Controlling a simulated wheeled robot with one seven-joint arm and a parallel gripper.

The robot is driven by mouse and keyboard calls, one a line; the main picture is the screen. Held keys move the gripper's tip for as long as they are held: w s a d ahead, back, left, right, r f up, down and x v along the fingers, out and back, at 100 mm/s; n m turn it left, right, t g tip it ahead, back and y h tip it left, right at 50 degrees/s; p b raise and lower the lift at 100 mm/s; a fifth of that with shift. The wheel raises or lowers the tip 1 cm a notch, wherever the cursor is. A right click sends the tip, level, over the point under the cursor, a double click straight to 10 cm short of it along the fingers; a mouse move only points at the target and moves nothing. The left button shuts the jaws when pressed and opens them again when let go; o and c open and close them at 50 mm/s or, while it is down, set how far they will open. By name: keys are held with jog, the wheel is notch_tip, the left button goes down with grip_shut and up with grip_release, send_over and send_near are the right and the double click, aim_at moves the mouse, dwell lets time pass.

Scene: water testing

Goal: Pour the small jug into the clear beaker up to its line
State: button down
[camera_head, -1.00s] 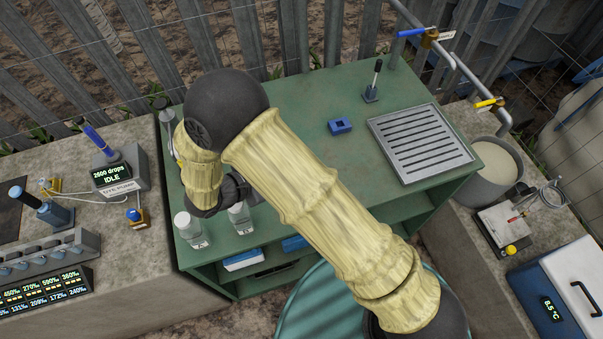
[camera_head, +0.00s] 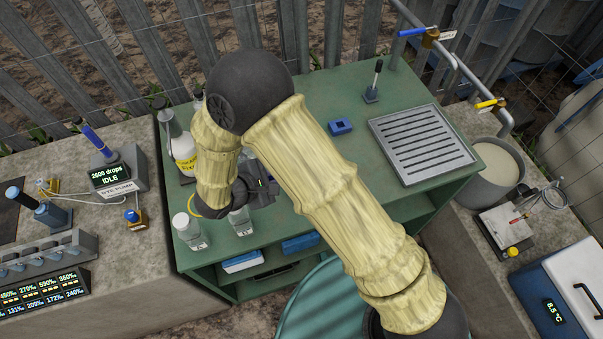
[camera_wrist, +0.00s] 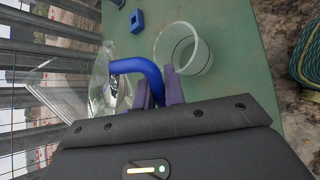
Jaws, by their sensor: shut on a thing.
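In the wrist view, my gripper (camera_wrist: 158,78) is shut on the blue handle of the clear small jug (camera_wrist: 103,82). The jug is at the left of the fingers; its tilt and liquid level are hard to tell. The clear beaker (camera_wrist: 184,50) stands on the green bench just beyond and to the right of the fingertips, apart from the jug. Its line is not readable. In the head view, my gripper (camera_head: 266,190) is partly hidden by my arm over the bench's left part, and I cannot make out the jug or beaker there.
The green bench (camera_head: 310,100) holds a blue block (camera_head: 340,127), a metal drain grate (camera_head: 422,143), two white-capped bottles (camera_head: 188,232) and a yellow-labelled bottle (camera_head: 184,152) near my forearm. A fence (camera_head: 300,45) closes the back. The bench's middle is fairly clear.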

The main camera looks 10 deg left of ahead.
jog(key=shift+a+f+m+y, duration=0.15)
jog(key=shift+f+m+y, duration=0.2)
jog(key=shift+y, duration=0.25)
jog(key=shift+a+f+y+b, duration=0.15)
jog(key=shift+a+y+b, duration=0.15)
jog(key=shift+a, duration=0.15)
dwell(0.6)
jog(key=shift+w+a+f+m+y+b, duration=0.1)
jog(key=shift+a+f+m+y+b, duration=0.2)
jog(key=shift+f+y+b, duration=0.4)
dwell(1.9)
jog(key=r+h+p, duration=0.1)
jog(key=d+r+n+h+p, duration=0.1)
jog(key=h, duration=0.1)
jog(key=r+n+t+h, duration=0.1)
jog(key=r, duration=0.1)
jog(key=shift+w+d+r+h+p, duration=0.1)
jog(key=shift+d+h+p, duration=0.2)
jog(key=shift+d+p, duration=0.1)
